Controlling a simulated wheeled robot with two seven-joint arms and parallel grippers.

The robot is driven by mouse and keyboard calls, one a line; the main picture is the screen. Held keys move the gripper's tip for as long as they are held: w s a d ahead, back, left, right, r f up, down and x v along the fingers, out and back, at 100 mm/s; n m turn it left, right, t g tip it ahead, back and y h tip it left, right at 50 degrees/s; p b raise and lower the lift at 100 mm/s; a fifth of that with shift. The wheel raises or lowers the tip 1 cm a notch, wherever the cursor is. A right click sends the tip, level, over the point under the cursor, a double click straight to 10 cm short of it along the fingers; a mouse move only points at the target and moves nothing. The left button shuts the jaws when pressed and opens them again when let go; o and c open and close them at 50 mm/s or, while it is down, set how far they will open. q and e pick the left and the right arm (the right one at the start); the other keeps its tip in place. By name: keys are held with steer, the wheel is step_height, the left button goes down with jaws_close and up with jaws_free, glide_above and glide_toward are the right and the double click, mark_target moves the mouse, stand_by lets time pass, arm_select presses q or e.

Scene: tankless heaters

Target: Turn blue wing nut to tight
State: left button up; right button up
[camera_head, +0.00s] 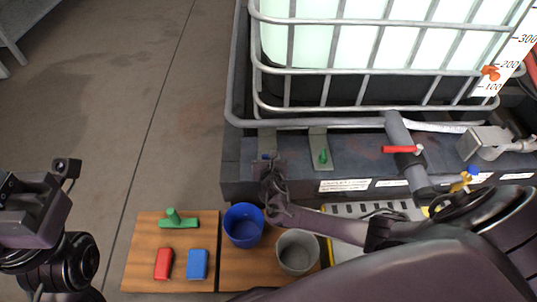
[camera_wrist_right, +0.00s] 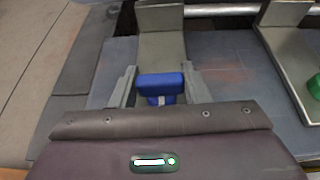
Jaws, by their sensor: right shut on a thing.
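The blue wing nut (camera_wrist_right: 161,85) sits at a grey metal bracket (camera_wrist_right: 161,45) in the right wrist view. My right gripper (camera_wrist_right: 160,92) has one finger on each side of it and is shut on it. In the head view the right gripper (camera_head: 268,170) reaches the left bracket on the dark pallet edge and hides most of the nut. A green wing nut (camera_head: 323,157) stands on the bracket to the right. My left gripper (camera_head: 62,175) is at the far left, away from the brackets; its fingers are not clear enough to judge.
A wooden board (camera_head: 143,240) holds a green T-shaped piece (camera_head: 178,220), a red block (camera_head: 164,263) and a blue block (camera_head: 197,264). A caged tank (camera_head: 380,50) rises behind. A red-handled valve (camera_head: 400,149) is to the right.

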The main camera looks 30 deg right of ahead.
steer(key=shift+m+h, duration=0.3)
steer(key=o, duration=1)
steer(key=shift+f, duration=0.1)
